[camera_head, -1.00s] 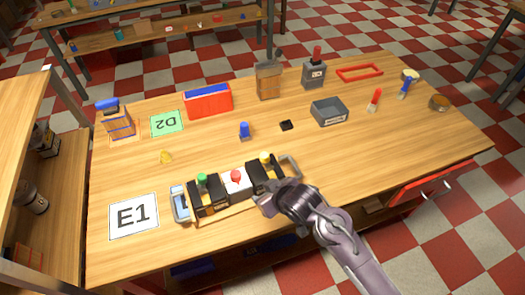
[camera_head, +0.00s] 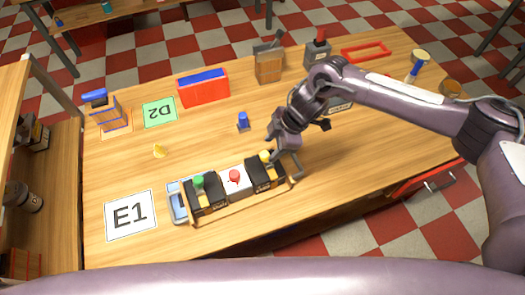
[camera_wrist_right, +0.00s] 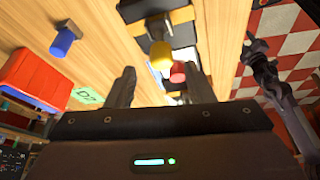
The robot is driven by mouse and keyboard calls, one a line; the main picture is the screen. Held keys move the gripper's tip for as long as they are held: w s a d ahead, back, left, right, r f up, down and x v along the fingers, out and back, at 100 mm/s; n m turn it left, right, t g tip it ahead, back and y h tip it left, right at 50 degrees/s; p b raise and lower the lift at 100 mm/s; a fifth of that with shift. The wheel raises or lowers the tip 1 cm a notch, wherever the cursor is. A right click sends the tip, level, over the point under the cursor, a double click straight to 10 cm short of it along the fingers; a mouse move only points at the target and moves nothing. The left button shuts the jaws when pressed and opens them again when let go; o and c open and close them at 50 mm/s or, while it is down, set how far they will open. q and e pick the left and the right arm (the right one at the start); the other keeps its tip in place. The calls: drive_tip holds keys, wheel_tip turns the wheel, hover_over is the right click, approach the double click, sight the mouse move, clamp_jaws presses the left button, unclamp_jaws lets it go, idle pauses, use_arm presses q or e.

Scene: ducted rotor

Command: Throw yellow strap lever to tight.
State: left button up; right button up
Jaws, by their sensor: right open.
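A long tray assembly (camera_head: 183,213) lies at the table's front, with black blocks and a white block in it. Its levers have a green knob (camera_head: 198,181), a red knob (camera_head: 234,175) and a yellow knob (camera_head: 266,156). The yellow-knobbed lever is at the right end. My right gripper (camera_head: 281,147) is close to that knob, on its back right side, open and empty. In the right wrist view the yellow knob (camera_wrist_right: 160,60) shows beyond and between the open fingers (camera_wrist_right: 160,82), with the red knob (camera_wrist_right: 178,73) behind it. Contact cannot be told. My left gripper is not visible.
A blue knobbed piece (camera_head: 243,121) stands behind the tray. A red box (camera_head: 203,92), a wooden box (camera_head: 269,67) and a grey switch block (camera_head: 317,53) stand farther back. An E1 card (camera_head: 130,214) lies left of the tray. The table's left middle is mostly clear.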

sight(267, 154)
drive_tip(key=p+x, duration=0.1)
drive_tip(key=x, duration=0.5)
drive_tip(key=shift+s+a+p, duration=0.15)
drive_tip(key=shift+a+p, duration=0.05)
drive_tip(key=shift+p, duration=0.2)
drive_tip(key=shift+a+f, duration=0.15)
drive_tip(key=shift+f, duration=0.35)
drive_tip(key=shift+c, duration=0.2)
drive_tip(key=c, duration=1)
drive_tip(key=shift+o, duration=0.2)
